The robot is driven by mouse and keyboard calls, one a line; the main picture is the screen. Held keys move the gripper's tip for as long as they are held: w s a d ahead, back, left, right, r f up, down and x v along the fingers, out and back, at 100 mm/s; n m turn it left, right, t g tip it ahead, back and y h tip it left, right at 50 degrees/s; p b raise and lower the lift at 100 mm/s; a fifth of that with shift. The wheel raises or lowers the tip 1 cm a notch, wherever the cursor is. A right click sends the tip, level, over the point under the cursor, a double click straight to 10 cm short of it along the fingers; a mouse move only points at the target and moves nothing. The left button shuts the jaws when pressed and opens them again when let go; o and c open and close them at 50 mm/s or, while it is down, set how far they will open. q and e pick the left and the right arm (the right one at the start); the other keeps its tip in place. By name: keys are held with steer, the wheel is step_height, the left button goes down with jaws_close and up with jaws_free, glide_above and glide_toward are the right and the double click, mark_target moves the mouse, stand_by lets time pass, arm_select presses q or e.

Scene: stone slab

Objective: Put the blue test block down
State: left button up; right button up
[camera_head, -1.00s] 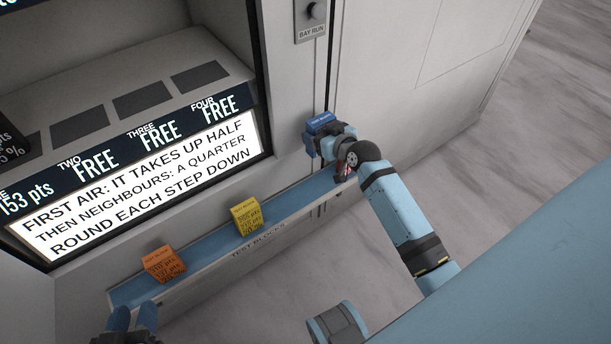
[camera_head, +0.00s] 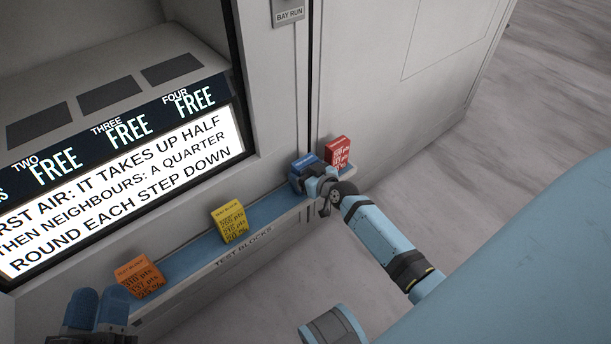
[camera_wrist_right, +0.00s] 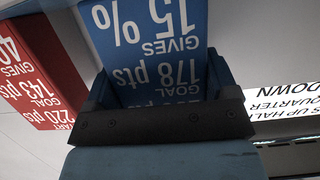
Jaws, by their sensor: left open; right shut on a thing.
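The blue test block (camera_head: 304,163) is held in my right gripper (camera_head: 304,180), at the right part of the ledge labelled TEST BLOCKS (camera_head: 262,219). I cannot tell whether its base touches the ledge. In the right wrist view the blue block (camera_wrist_right: 150,45), with white print, sits between the two fingers of my right gripper (camera_wrist_right: 158,85). My left gripper (camera_head: 95,308) is open and empty at the lower left, near the orange block.
A red block (camera_head: 338,153) stands just right of the blue one and also shows in the right wrist view (camera_wrist_right: 38,75). A yellow block (camera_head: 229,221) and an orange block (camera_head: 139,276) stand further left, with bare ledge between. A lit screen (camera_head: 125,190) is behind.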

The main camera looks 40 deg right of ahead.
arm_select(q)
steer(key=shift+f, duration=0.1)
arm_select(e)
steer(key=shift+f, duration=0.1)
arm_select(q)
steer(key=shift+f, duration=0.1)
arm_select(e)
steer(key=shift+f, duration=0.1)
steer(key=o, duration=1.2)
arm_select(q)
steer(key=shift+a+r+y+p, duration=0.4)
steer(key=shift+a+y+p, duration=0.15)
steer(key=shift+p, duration=1.4)
arm_select(e)
steer(key=shift+v, duration=6.05)
